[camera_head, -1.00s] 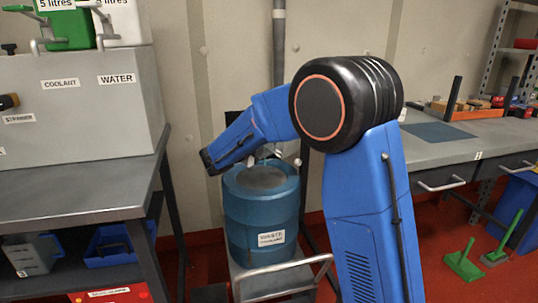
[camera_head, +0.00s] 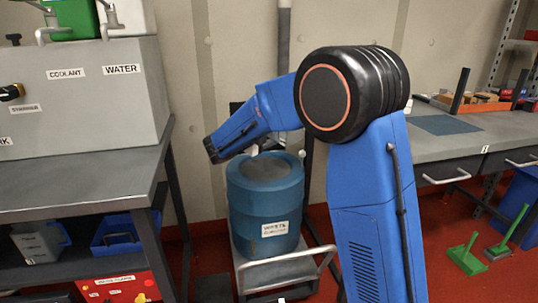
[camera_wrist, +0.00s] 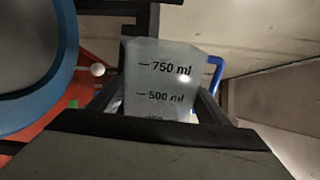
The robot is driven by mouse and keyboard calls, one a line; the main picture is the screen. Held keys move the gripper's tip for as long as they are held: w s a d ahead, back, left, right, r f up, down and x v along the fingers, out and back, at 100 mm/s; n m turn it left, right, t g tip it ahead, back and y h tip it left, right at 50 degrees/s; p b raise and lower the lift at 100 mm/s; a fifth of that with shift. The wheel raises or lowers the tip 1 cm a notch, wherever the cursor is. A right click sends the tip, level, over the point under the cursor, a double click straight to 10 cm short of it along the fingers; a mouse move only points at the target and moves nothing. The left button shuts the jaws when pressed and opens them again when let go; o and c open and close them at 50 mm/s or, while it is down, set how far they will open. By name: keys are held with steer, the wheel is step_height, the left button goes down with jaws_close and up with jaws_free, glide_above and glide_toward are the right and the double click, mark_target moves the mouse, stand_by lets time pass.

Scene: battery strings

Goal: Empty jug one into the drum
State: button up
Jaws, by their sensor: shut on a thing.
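The blue drum (camera_head: 264,213), labelled as waste, stands on a trolley with a dark round area on its top. Its rim fills the left side of the wrist view (camera_wrist: 18,125). My gripper (camera_wrist: 157,108) is shut on a translucent jug (camera_wrist: 170,60) with 750 ml and 500 ml marks; its number is not seen. The jug appears beside the drum's rim in the wrist view, and I cannot tell its tilt. In the head view my arm reaches over the drum, and the jaws and held jug are mostly hidden behind it.
The trolley's handle (camera_head: 288,256) sticks out in front of the drum. A grey bench (camera_head: 75,185) with a tank (camera_head: 80,105) stands left, and another jug (camera_head: 38,242) sits on its lower shelf. A workbench (camera_head: 470,142) stands right.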

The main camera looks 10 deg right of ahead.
stand_by(0.4)
steer(key=shift+w+a+r+n, duration=0.2)
steer(key=shift+w+r+n, duration=0.15)
steer(key=shift+n, duration=0.35)
